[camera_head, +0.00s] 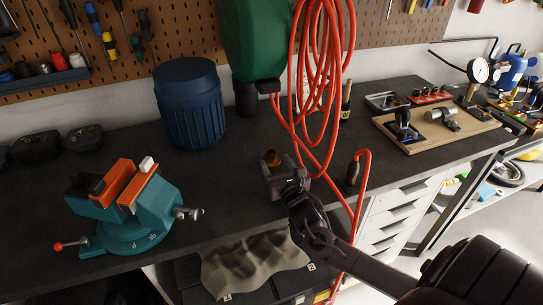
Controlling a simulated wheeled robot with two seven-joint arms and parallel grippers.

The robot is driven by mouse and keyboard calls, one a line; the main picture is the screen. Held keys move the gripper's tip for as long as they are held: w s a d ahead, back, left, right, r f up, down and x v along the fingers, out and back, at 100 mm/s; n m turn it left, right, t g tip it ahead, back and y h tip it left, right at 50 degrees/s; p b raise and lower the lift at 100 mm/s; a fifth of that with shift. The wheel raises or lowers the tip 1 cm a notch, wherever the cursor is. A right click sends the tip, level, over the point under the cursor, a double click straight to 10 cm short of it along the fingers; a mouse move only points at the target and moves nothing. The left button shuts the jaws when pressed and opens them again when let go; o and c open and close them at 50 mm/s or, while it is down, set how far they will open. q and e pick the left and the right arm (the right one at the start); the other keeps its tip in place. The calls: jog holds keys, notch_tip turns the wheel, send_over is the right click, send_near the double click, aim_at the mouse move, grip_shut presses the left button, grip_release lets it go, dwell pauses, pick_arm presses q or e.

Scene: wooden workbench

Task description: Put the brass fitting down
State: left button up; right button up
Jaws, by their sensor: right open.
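The brass fitting (271,158) is a small brown-gold piece at the middle of the dark workbench. It shows just beyond and partly behind my right gripper (280,172), whose body hides its lower part. My right gripper is open, with its dark fingers at the fitting. I cannot tell whether a finger touches it, or whether it rests fully on the bench top. My left gripper is not in view.
A teal and orange vise (135,205) stands at the left and a blue ribbed bin (190,105) behind. An orange hose (318,70) hangs close behind my right gripper. A wooden board (435,128) with parts lies at the right. Bench between vise and gripper is clear.

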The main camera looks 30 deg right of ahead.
aim_at(273, 157)
jog(key=p+x, duration=0.1)
jog(key=x, duration=0.3)
jog(key=shift+w+d+p, duration=0.2)
jog(key=shift+w+p, duration=0.05)
jog(key=shift+p, duration=0.1)
jog(key=shift+w+f, duration=0.1)
jog(key=shift+w, duration=0.25)
grip_shut()
